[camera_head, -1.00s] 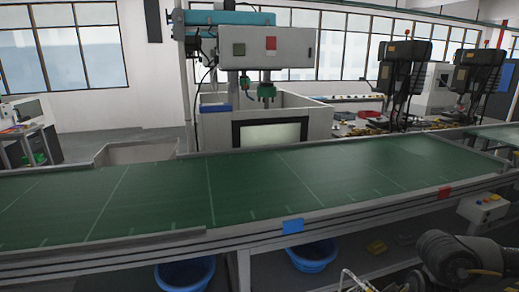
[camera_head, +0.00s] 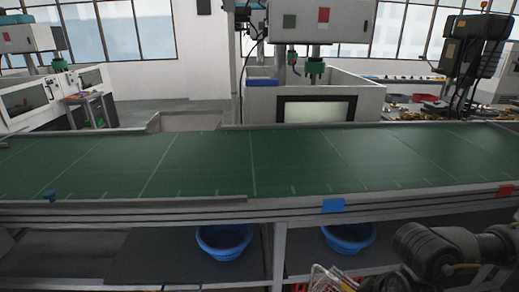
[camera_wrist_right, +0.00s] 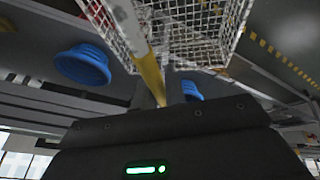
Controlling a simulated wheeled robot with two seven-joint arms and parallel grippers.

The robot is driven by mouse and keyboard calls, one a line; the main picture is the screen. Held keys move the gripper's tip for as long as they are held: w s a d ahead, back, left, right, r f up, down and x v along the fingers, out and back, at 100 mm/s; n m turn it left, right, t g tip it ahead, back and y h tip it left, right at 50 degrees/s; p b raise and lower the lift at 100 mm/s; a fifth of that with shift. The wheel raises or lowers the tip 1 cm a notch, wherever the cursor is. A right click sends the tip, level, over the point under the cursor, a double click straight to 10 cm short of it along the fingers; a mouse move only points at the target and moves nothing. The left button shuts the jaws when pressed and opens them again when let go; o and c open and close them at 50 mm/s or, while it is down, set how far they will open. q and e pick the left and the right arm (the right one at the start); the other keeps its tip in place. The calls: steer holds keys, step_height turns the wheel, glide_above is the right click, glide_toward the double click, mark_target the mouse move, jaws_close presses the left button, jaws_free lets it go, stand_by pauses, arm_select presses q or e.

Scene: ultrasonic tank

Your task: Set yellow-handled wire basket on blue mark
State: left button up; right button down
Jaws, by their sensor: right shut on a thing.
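The wire basket (camera_head: 326,281) shows only in part at the bottom edge of the head view, below and in front of the conveyor. In the right wrist view its mesh (camera_wrist_right: 190,30) and yellow handle (camera_wrist_right: 150,72) fill the top middle. My right gripper (camera_wrist_right: 160,92) is shut on the yellow handle. The blue mark (camera_head: 333,206) is a flat patch on the conveyor's front rail, above the basket in the head view and apart from it. My left gripper is not in view.
The green conveyor belt (camera_head: 215,165) runs across the view and is clear on top. A red mark (camera_head: 506,190) is on the rail at right. A small blue piece (camera_head: 50,196) is on the rail at left. Blue tubs (camera_head: 224,240) stand below. A tank (camera_head: 370,95) stands behind.

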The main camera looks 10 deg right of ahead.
steer(key=w+a+r+n+y, duration=0.1)
steer(key=w+a+r+n, duration=0.3)
steer(key=a+r, duration=0.5)
steer(key=w, duration=0.2)
steer(key=shift+w+a+r+y, duration=0.2)
steer(key=shift+w+a+y, duration=0.05)
steer(key=shift+w+y, duration=0.05)
